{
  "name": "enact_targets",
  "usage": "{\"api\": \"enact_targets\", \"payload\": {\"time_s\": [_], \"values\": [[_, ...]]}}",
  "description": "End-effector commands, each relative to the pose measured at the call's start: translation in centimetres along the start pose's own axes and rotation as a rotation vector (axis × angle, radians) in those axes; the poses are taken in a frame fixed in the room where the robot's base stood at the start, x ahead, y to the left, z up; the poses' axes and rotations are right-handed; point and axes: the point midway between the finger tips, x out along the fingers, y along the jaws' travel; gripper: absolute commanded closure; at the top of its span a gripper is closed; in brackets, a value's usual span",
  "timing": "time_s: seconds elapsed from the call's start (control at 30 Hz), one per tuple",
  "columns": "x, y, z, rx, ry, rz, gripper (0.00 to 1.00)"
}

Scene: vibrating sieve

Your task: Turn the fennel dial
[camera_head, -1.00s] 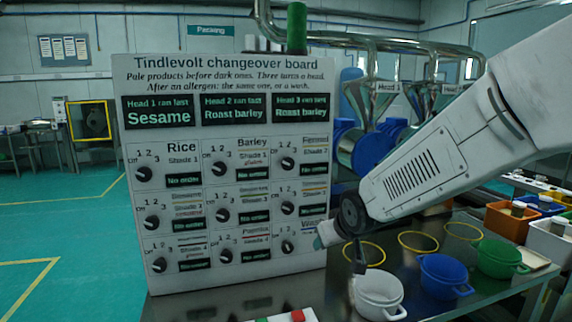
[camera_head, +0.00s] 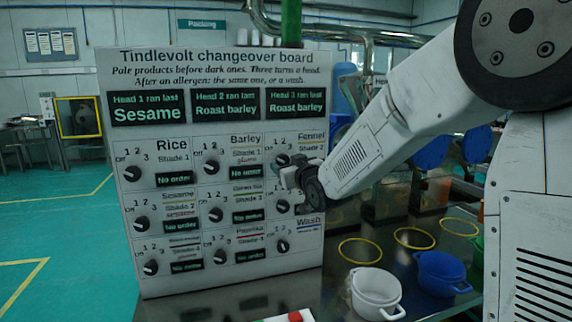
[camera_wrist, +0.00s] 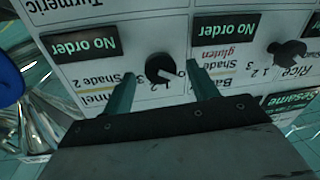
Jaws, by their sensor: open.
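The Fennel dial (camera_head: 283,160) is a round black knob at the top right of the changeover board (camera_head: 330,75), with the marks Off, 1, 2 and 3 around it. My gripper (camera_head: 292,178) is in front of the board, beside and slightly below this dial. In the wrist view, which is upside down, the Fennel dial (camera_wrist: 160,68) sits between the two spread fingers of my gripper (camera_wrist: 161,72). Neither finger is seen to touch it. The Fennel order display (camera_wrist: 80,43) reads "No order". My gripper hides the part below the dial in the head view.
The Barley dial (camera_head: 211,167) is to the left and another dial (camera_head: 283,206) is just below. A white pot (camera_head: 376,292), a blue pot (camera_head: 440,272) and yellow rings (camera_head: 360,250) are on the dark table (camera_head: 240,300) at the right.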

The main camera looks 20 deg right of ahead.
Motion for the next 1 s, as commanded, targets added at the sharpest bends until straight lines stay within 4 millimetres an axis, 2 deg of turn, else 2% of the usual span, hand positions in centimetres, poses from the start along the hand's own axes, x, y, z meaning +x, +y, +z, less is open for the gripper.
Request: {"api": "enact_targets", "payload": {"time_s": [0.13,0.4,0.43,0.57,0.6,1.0], "values": [[1.19,0.02,0.0,0.0,0.0,0.001,0.41],[1.39,0.02,0.02,0.0,-0.001,0.001,0.41],[1.39,0.02,0.02,0.0,-0.001,0.001,0.44],[1.38,0.02,0.02,0.0,-0.001,0.001,0.8],[1.38,0.01,0.02,0.0,-0.001,0.001,0.86],[1.36,-0.02,0.08,0.066,0.006,0.002,0.85]]}}
